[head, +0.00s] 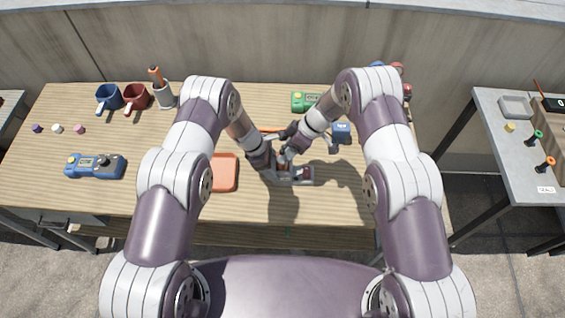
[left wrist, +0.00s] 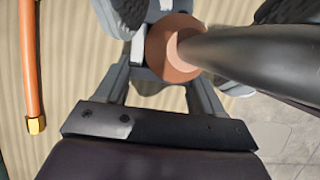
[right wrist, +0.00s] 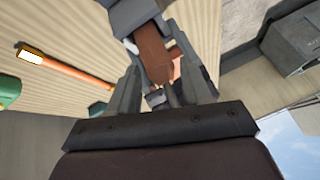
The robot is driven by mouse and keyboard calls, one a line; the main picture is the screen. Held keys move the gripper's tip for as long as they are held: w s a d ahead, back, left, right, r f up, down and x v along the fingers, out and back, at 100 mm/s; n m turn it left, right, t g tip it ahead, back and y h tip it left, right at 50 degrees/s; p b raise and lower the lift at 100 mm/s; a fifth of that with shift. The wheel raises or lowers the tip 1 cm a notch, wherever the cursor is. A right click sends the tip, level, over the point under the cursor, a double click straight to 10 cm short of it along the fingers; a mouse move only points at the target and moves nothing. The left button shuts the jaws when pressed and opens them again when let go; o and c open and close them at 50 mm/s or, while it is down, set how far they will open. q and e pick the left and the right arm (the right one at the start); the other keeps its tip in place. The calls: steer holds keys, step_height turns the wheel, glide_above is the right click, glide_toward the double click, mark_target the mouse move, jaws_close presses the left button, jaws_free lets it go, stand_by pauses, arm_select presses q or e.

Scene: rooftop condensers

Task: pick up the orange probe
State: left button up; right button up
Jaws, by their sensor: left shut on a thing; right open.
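An orange-brown probe with a thick black shaft is held in my left gripper (head: 281,163). Its round orange-brown part shows in the left wrist view (left wrist: 168,55), with the shaft coming toward the camera at right. The right wrist view shows its orange-brown body (right wrist: 151,55) between the grey left fingers. My right gripper (head: 308,143) is open; its fingers appear on either side of the probe's near end in the right wrist view. A grey stand (head: 305,178) is just below the left gripper. Whether the probe touches it is hidden.
An orange rod with a brass end (left wrist: 31,70) lies on the table behind the grippers. An orange pad (head: 225,172), blue meter (head: 94,166), green device (head: 304,102) and blue block (head: 341,132) are around. Two mugs and a grey cup (head: 163,95) stand back left.

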jaws_close()
